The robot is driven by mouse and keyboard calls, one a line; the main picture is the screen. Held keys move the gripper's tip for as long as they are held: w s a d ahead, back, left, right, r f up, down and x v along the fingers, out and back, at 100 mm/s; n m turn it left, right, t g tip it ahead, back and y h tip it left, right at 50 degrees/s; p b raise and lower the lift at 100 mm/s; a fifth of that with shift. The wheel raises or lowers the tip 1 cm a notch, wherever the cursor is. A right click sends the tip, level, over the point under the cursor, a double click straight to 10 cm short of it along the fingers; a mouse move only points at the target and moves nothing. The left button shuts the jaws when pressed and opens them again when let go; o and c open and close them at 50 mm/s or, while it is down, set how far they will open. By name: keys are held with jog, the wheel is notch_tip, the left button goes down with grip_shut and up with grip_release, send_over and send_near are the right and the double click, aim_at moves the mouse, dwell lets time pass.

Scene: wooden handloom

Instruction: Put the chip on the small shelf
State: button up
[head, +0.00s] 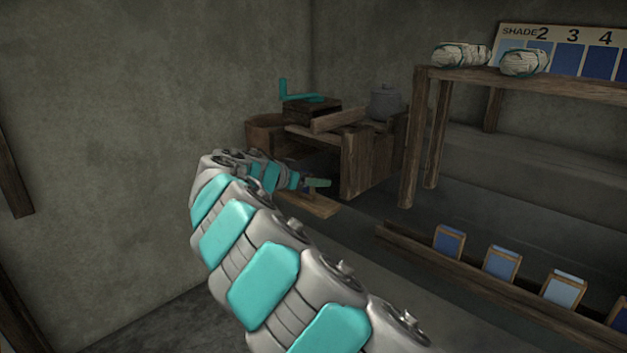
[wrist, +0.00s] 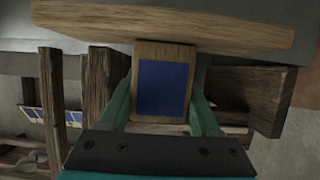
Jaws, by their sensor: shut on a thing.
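The chip (wrist: 162,88) is a dark blue panel in a wooden frame, seen face-on in the wrist view. My gripper (wrist: 162,98) is shut on it, with one green finger on each side edge. In the head view my gripper (head: 316,183) is at the far end of my arm, just above a light wooden plank that looks like the small shelf (head: 310,205). The chip is not clear there. In the wrist view a wooden board (wrist: 160,22), likely that shelf, crosses the top, and the chip's far edge meets it in the picture. I cannot tell whether they touch.
A wooden stand (head: 368,160) with a grey pot (head: 385,101) and a teal crank (head: 300,97) rises behind my gripper. A rail (head: 470,278) at the lower right holds several framed chips. A taller bench (head: 540,84) carries yarn bundles and a shade card (head: 570,55).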

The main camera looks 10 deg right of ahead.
jog(key=o, duration=1.3)
jog(key=shift+r, duration=0.1)
jog(key=shift+a+r+p, duration=0.1)
jog(key=shift+p, duration=0.3)
jog(key=v, duration=1.1)
jog(key=shift+s+a+r+b, duration=0.15)
jog(key=shift+s+a+b, duration=0.1)
jog(key=shift+a+b, duration=0.1)
jog(key=shift+d, duration=0.1)
